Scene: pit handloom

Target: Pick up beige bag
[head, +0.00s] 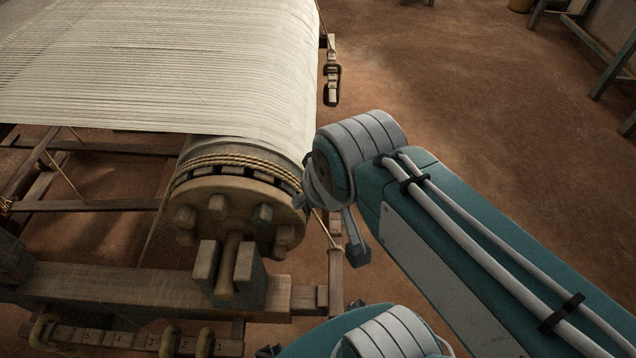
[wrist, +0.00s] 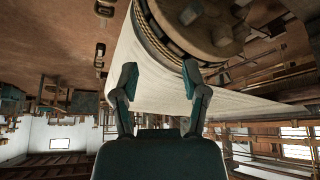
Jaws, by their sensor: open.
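I cannot make out a beige bag in either view. My gripper (wrist: 159,75) shows in the wrist view with its two dark teal fingers spread apart and nothing between them. Beyond the fingers are the pale warp sheet (wrist: 150,75) and the round end of the loom's beam (wrist: 200,25). In the head view my arm crosses the right side and reaches close to the beam end, and most of my gripper is hidden there.
The wooden loom beam (head: 240,205) carries the cream warp (head: 180,75). A numbered peg rail (head: 130,340) with cord loops runs at bottom left. A metal buckle (head: 332,80) hangs beside the loom. The brown floor (head: 450,80) is open at upper right, with a bench (head: 590,50) at its edge.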

